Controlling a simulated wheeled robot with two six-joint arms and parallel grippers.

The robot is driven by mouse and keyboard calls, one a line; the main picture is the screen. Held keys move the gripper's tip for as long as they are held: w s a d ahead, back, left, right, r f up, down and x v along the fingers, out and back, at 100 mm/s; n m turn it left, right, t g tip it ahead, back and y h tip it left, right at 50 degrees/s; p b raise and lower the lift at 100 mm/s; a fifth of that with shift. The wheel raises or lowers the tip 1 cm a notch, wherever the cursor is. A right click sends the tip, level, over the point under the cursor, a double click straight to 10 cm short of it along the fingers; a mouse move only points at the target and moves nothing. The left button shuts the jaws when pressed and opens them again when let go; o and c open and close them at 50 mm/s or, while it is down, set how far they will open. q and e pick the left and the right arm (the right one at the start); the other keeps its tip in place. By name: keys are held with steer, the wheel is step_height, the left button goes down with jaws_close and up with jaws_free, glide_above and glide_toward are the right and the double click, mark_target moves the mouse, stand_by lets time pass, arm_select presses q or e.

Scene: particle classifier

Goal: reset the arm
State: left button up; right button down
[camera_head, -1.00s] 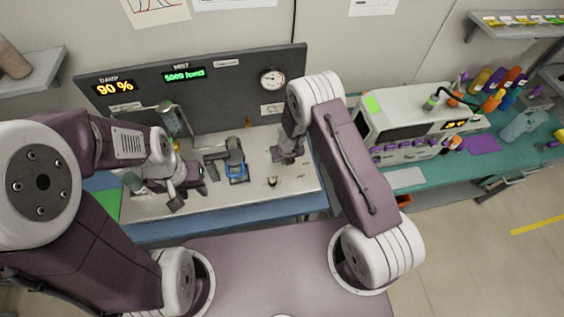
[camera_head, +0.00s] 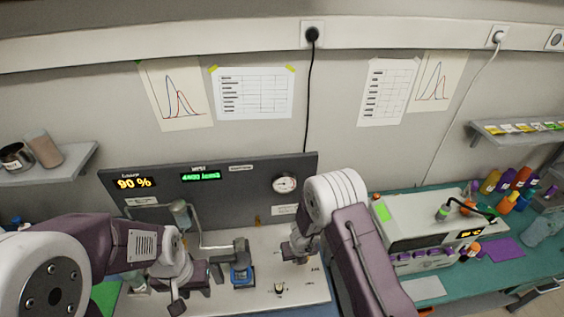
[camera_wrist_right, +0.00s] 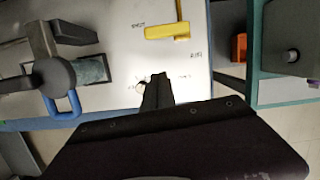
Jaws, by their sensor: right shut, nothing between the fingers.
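My right gripper (camera_head: 298,254) hangs over the right part of the white panel of the classifier (camera_head: 262,285). In the right wrist view its fingers (camera_wrist_right: 158,90) are together with nothing between them. My left gripper (camera_head: 180,290) is over the left part of the panel, beside the grey clamp-like fitting with a blue loop (camera_head: 242,268). I cannot tell whether its fingers are open or shut. The grey fitting also shows at the left of the right wrist view (camera_wrist_right: 55,75). A yellow handle (camera_wrist_right: 168,30) lies on the panel ahead of the right fingers.
The dark back board carries a 90 % display (camera_head: 134,183), a green display (camera_head: 200,176) and a round gauge (camera_head: 284,183). A white instrument (camera_head: 432,228) stands on the teal bench to the right, with several coloured bottles (camera_head: 510,188) behind it. A shelf (camera_head: 55,172) is at the left.

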steer(key=w+d+r+n+t+b, duration=0.35)
steer(key=r+b, duration=0.25)
steer(key=b, duration=0.6)
steer(key=s+d+f+n+g+b, duration=0.1)
steer(key=s+d+n+g, duration=0.1)
steer(key=s+n, duration=0.8)
steer(key=s+d+n+g+b, duration=0.1)
steer(key=s+d+n+g, duration=0.1)
steer(key=s+n, duration=0.9)
steer(key=n+g, duration=0.1)
steer(key=n, duration=0.9)
steer(key=shift+d+f+b, duration=0.35)
steer(key=shift+d+b, duration=0.05)
